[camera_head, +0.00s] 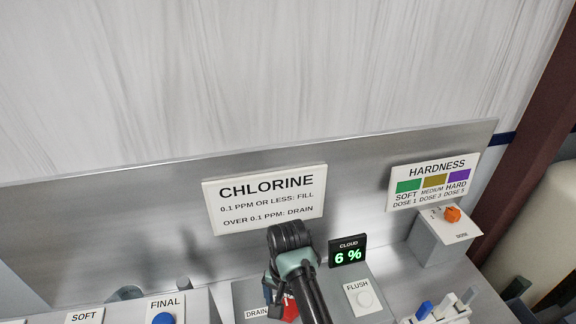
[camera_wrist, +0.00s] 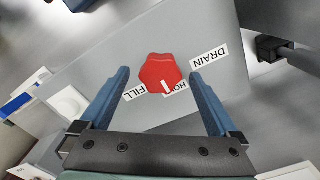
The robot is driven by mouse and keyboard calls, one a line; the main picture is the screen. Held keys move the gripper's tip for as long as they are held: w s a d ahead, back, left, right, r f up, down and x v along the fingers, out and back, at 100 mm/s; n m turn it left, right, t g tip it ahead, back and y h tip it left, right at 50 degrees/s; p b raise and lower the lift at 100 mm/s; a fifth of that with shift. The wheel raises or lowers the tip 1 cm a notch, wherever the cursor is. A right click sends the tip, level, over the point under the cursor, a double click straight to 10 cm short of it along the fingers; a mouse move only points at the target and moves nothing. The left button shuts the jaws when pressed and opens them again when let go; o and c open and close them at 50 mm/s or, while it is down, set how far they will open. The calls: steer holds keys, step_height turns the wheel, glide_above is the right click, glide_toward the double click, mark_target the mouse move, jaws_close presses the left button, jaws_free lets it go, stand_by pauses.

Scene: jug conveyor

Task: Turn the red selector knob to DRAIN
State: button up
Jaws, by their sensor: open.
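The red selector knob (camera_wrist: 158,70) sits on a grey panel, with a white pointer mark at its edge by the partly hidden HOLD label (camera_wrist: 181,87). The FILL label (camera_wrist: 143,91) and the DRAIN label (camera_wrist: 209,56) lie on either side. My gripper (camera_wrist: 160,75) is open, its blue fingers on opposite sides of the knob with gaps between. I cannot tell whether the fingertips are at the knob's height. In the head view my arm hides much of the red knob (camera_head: 290,309); the DRAIN label (camera_head: 256,314) shows beside it.
A CLOUD display (camera_head: 348,252) reads 6 %. A white FLUSH button (camera_head: 365,299) is right of my arm, and a blue FINAL button (camera_head: 163,320) is left. An orange dose knob (camera_head: 453,214) stands on a box at right. A CHLORINE sign (camera_head: 265,197) is behind.

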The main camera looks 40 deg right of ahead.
steer(key=shift+c, duration=0.3)
steer(key=c, duration=1.3)
steer(key=shift+n, duration=0.4)
steer(key=n+p, duration=0.2)
steer(key=n, duration=0.2)
steer(key=shift+w+n, duration=0.1)
steer(key=shift+n, duration=0.2)
steer(key=n+p, duration=0.1)
steer(key=n, duration=0.5)
steer(key=shift+w+n, duration=0.1)
steer(key=shift+n, duration=0.3)
steer(key=o, duration=1.4)
steer(key=shift+a, duration=0.1)
steer(key=shift+c, duration=0.2)
